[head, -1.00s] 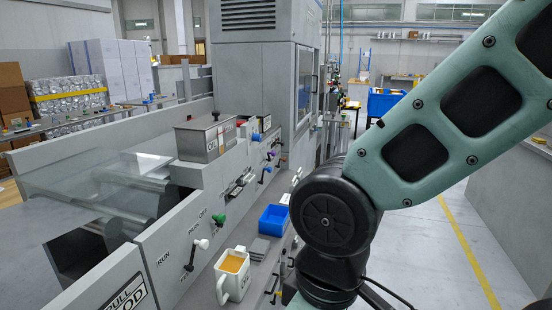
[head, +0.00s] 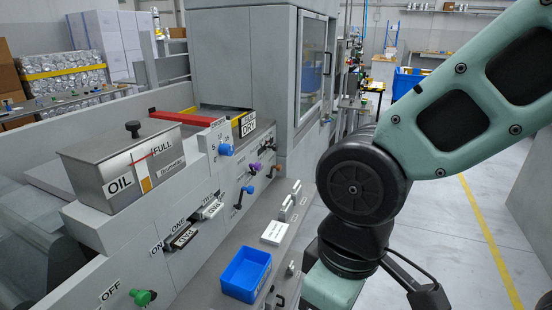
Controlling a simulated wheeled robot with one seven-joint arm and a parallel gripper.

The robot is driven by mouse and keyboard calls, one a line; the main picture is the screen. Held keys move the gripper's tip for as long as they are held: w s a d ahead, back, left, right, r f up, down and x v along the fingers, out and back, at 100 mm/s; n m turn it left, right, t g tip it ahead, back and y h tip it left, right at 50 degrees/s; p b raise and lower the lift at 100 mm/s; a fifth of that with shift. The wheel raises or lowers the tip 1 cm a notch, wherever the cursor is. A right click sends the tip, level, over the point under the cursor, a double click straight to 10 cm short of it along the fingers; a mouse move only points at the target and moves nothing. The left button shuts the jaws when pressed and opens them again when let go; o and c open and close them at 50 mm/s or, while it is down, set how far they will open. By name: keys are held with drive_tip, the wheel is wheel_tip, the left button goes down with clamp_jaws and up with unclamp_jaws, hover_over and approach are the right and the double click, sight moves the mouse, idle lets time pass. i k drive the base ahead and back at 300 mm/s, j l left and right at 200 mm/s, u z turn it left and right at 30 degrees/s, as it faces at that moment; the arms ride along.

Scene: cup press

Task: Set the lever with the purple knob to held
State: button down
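The lever with the purple knob (head: 256,167) is on the grey front panel of the machine, right of the lettered switches. It is small in the head view, and its labels and exact setting are too small to read. An orange knob (head: 244,172) and a lever with a blue knob (head: 248,189) sit close beside it. My arm runs down the right side of the picture, apart from the panel.
A steel oil box (head: 120,175) stands on the machine, left of a blue dial knob (head: 226,150). A green knob (head: 144,298) is at the lower left. The floor right of the ledge is clear.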

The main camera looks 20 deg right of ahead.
sight(257, 167)
drive_tip(key=i+l, duration=0.9)
drive_tip(key=l, duration=0.1)
